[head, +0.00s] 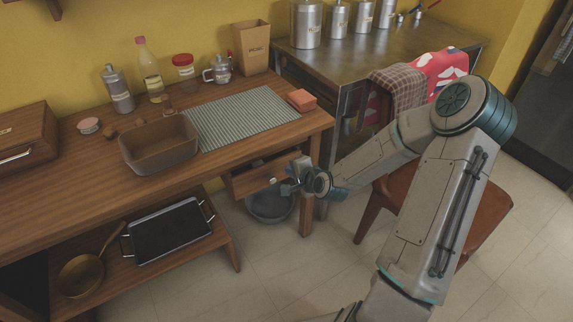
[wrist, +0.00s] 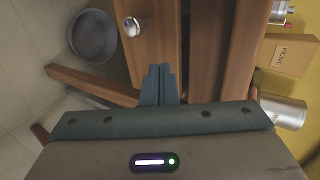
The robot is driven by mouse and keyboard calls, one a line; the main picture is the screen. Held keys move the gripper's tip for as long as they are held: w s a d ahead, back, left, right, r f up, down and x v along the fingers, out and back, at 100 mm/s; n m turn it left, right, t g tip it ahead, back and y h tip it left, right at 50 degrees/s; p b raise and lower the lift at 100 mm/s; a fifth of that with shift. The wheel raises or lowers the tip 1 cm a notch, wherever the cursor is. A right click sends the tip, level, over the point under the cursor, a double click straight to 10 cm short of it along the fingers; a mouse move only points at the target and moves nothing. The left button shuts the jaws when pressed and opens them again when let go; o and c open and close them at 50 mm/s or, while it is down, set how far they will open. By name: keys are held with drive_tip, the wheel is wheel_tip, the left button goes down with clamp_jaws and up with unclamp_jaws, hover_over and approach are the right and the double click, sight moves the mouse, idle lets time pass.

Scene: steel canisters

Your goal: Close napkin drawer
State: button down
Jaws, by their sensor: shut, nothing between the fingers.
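The wooden drawer (head: 256,178) under the right end of the wooden table is partly open, with a dark gap above its front. In the wrist view its front (wrist: 155,38) carries a round metal knob (wrist: 132,27). My gripper (head: 290,187) is at the right end of the drawer front, and its fingers are shut and empty. In the wrist view the shut fingertips (wrist: 161,68) overlap the drawer front's edge, to one side of the knob. I cannot tell whether they touch it. The drawer's contents are mostly hidden.
The table (head: 222,158) holds a brown basin (head: 158,158), a striped mat (head: 240,117) and several jars. A grey bowl (head: 269,207) stands below the drawer. A table leg (head: 305,218) is close to my gripper. A reddish-brown chair (head: 485,205) is behind my arm.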

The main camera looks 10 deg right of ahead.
drive_tip(key=p+v, duration=0.2)
drive_tip(key=v, duration=0.7)
drive_tip(key=shift+r, duration=0.2)
drive_tip(key=shift+a, duration=0.1)
drive_tip(key=s+a+r+n+g+h+p, duration=0.1)
drive_tip(key=s+r+n+g+p, duration=0.2)
drive_tip(key=s+r, duration=0.4)
drive_tip(key=s+a+r+n+g+h+p, duration=0.1)
drive_tip(key=s+r+n+p, duration=0.5)
drive_tip(key=r, duration=0.9)
drive_tip(key=s+a+r+n+g+h+p, duration=0.2)
drive_tip(key=s+r+n+g+p, duration=0.2)
drive_tip(key=s+r+p, duration=0.3)
wheel_tip(320, 180, up, 4)
drive_tip(key=shift+s+r+n+g, duration=0.1)
drive_tip(key=shift+s+n+g, duration=0.2)
drive_tip(key=shift+s+n, duration=0.3)
drive_tip(key=shift+a, duration=0.1)
